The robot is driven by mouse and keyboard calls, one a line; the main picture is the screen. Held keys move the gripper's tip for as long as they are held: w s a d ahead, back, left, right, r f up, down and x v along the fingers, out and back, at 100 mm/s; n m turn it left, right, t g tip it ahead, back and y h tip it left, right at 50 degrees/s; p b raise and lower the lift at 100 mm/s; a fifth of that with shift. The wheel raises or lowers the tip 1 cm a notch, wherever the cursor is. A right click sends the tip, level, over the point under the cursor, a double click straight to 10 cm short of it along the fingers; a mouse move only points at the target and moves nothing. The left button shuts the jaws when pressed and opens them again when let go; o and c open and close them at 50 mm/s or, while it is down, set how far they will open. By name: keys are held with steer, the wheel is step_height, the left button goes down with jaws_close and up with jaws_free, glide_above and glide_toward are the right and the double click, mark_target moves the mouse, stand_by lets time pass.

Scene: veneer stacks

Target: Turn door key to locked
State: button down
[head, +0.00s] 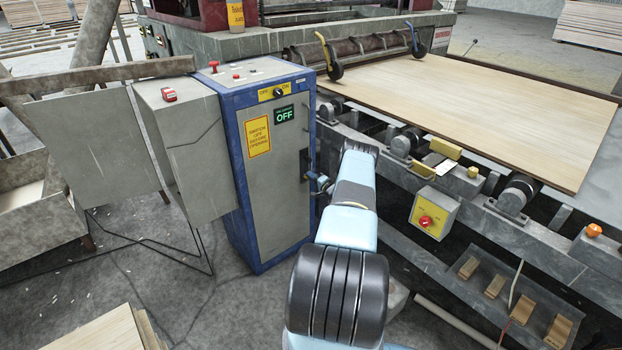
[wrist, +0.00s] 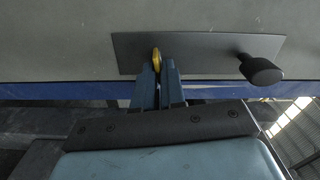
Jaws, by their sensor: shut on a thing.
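The door (head: 286,175) of the blue-framed grey cabinet is closed, with a dark lock plate along its right edge. In the wrist view the dark plate (wrist: 210,53) carries a brass-yellow key (wrist: 156,58) and a round black knob (wrist: 260,70) to its right. My gripper (wrist: 157,72) is shut on the key, one finger on each side of it. The key shows edge-on, its flat running up and down in the wrist picture. In the head view my gripper (head: 321,185) is at the door's right edge, and the key is too small to make out there.
A grey box (head: 185,150) adjoins on the left. The roller machine with a veneer sheet (head: 480,110) and a yellow switch box (head: 434,212) stands close on the right.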

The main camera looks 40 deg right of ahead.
steer(key=shift+s+d+f+m, duration=0.1)
steer(key=shift+d+f+m, duration=0.05)
steer(key=shift+m, duration=0.85)
steer(key=c, duration=1.3)
jaws_free()
steer(key=s, duration=1.3)
steer(key=shift+s, duration=0.25)
steer(key=shift+f, duration=0.1)
